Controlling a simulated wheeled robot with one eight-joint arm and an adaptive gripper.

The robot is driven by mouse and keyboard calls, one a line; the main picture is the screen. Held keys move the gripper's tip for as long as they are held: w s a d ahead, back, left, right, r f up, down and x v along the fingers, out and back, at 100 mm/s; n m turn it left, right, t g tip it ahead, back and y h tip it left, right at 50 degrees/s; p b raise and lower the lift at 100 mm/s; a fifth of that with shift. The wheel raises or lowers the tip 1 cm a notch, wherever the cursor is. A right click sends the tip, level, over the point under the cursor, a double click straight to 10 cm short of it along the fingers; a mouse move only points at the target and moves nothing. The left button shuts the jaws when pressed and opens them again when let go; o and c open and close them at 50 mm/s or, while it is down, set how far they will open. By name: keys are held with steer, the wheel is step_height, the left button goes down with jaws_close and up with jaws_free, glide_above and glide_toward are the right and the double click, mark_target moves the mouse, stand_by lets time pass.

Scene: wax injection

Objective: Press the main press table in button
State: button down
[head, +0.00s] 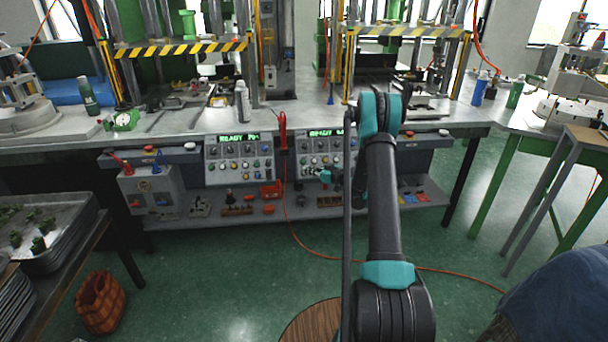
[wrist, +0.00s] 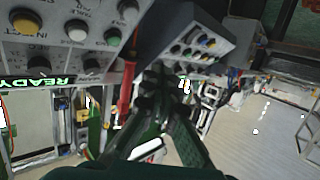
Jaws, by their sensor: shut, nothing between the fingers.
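Two grey control panels with READY displays hang under the bench edge, a left panel (head: 212,166) and a right panel (head: 354,158). My gripper (head: 326,176) is shut and empty, low in front of the right panel. In the wrist view, which is upside down, its dark fingers (wrist: 153,90) show beside a near panel (wrist: 52,48). That panel carries a yellow button (wrist: 25,20), a white button (wrist: 77,31) and green and dark ones. Part of a label near the yellow button reads IN. I cannot tell for sure which button is the table in button, nor whether the fingertips touch anything.
A red-handled tool (head: 283,130) hangs between the panels; it also shows by my fingers in the wrist view (wrist: 127,88). A shelf (head: 330,212) with small parts runs below the panels. An orange hose (head: 320,252) lies on the floor. Presses stand on the bench above.

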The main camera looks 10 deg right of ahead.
steer(key=w+f, duration=0.4)
steer(key=w, duration=0.1)
steer(key=shift+w+f, duration=0.25)
steer(key=shift+f, duration=0.05)
stand_by(1.4)
steer(key=shift+w+f, duration=0.25)
steer(key=shift+w, duration=0.1)
